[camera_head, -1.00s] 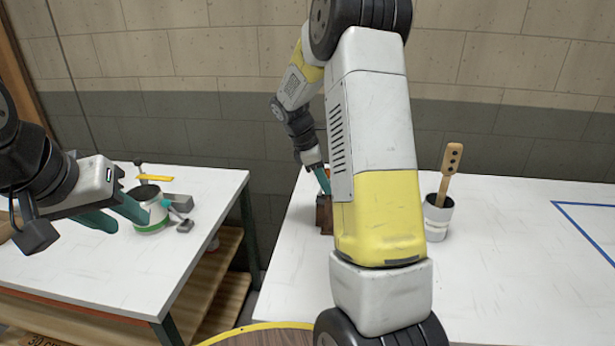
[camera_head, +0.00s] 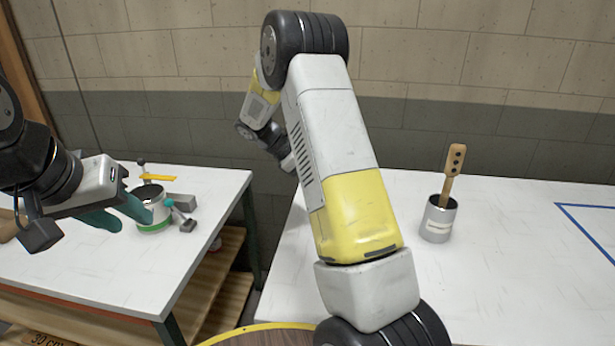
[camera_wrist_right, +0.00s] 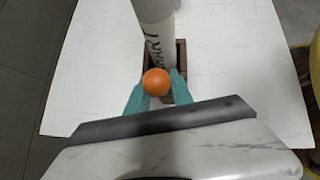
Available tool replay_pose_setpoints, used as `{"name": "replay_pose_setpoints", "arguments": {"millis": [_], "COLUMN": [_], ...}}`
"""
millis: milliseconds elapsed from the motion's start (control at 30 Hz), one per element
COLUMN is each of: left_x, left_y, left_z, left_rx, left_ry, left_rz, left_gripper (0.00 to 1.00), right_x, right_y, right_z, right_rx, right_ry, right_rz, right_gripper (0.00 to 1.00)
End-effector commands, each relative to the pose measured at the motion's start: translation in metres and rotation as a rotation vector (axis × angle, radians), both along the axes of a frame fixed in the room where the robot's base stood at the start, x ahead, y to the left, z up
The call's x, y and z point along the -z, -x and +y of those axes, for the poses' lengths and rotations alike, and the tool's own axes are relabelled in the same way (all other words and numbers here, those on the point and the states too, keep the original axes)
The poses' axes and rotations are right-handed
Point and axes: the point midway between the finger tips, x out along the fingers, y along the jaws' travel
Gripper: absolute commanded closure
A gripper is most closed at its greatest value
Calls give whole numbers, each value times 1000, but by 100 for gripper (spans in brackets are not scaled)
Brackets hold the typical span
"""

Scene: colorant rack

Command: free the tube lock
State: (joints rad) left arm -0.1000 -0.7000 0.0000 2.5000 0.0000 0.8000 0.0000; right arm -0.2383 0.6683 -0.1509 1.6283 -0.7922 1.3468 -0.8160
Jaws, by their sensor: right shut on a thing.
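In the right wrist view, a pale tube (camera_wrist_right: 158,40) with dark lettering stands in a brown holder (camera_wrist_right: 182,55). An orange ball-shaped knob (camera_wrist_right: 156,82) sits in front of the tube, between the teal fingers of my right gripper (camera_wrist_right: 160,88). The fingers are shut on the orange knob. What lies beneath the knob is hidden. In the head view my right gripper, the tube and the holder are hidden behind my right arm. My left gripper (camera_head: 124,214) has its teal fingers apart and empty, near the left table.
The left table (camera_head: 120,275) holds a white and green can (camera_head: 152,222) and a grey block-headed tool (camera_head: 187,224). A grey can (camera_head: 438,222) with a wooden paddle (camera_head: 453,172) stands on the right table (camera_head: 490,290). A blue outline (camera_head: 590,215) marks its right side. A gap separates the tables.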

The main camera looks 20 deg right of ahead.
Motion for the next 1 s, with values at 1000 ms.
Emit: {"name": "replay_pose_setpoints", "arguments": {"millis": [1000], "left_x": [0], "left_y": [0], "left_z": [0], "left_rx": [0], "left_ry": [0], "left_rz": [0], "left_gripper": [64], "right_x": [8], "right_y": [-8], "right_z": [14], "right_rx": [-1], "right_ry": [429], "right_rz": [202], "right_gripper": [100]}}
